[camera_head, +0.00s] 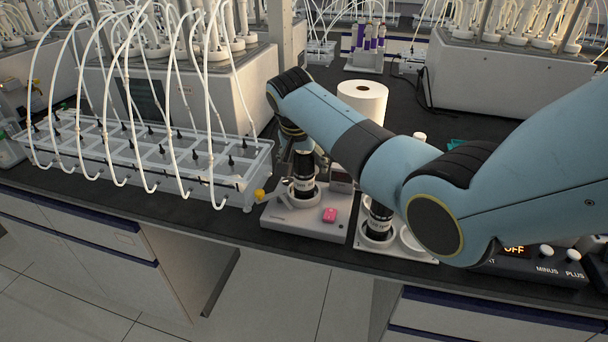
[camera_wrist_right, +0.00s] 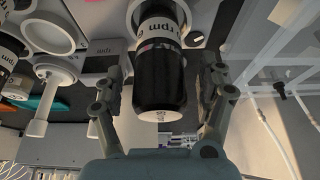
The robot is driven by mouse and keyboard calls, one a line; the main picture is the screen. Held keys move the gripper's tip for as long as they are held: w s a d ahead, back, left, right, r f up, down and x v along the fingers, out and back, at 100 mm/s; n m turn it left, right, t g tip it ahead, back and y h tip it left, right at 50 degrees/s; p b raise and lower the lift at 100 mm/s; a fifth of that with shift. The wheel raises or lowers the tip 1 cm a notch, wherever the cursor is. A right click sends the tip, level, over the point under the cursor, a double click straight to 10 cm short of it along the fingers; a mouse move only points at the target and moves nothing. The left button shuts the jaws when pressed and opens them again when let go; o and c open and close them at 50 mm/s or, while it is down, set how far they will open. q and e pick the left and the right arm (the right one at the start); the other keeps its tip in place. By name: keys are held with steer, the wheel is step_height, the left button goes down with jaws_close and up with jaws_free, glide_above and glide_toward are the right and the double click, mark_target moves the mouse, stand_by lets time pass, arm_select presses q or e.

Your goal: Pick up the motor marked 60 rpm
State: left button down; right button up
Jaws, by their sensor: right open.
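A black motor with a white band (camera_head: 304,172) stands upright in a ring on a grey-white device (camera_head: 285,222) with a pink button. In the right wrist view this motor (camera_wrist_right: 160,75) lies between the fingers; its band reads "rpm", but I cannot read the number surely. My right gripper (camera_head: 298,143) is above it, partly hidden by my arm; in the wrist view the gripper (camera_wrist_right: 165,68) is open, one finger each side, with gaps. A second black motor (camera_head: 378,222) stands in a white holder to the right; its edge shows in the wrist view (camera_wrist_right: 10,72). My left gripper is out of view.
A clear-lidded tray with white tubes (camera_head: 150,150) stands left of the device, a small yellow piece (camera_head: 260,195) between them. A white paper roll (camera_head: 362,98) stands behind. A control box (camera_head: 535,268) reading "OFF" sits at right. The bench front edge is close.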

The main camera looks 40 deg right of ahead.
steer(key=shift+c, duration=0.4)
jaws_close()
steer(key=shift+r, duration=0.1)
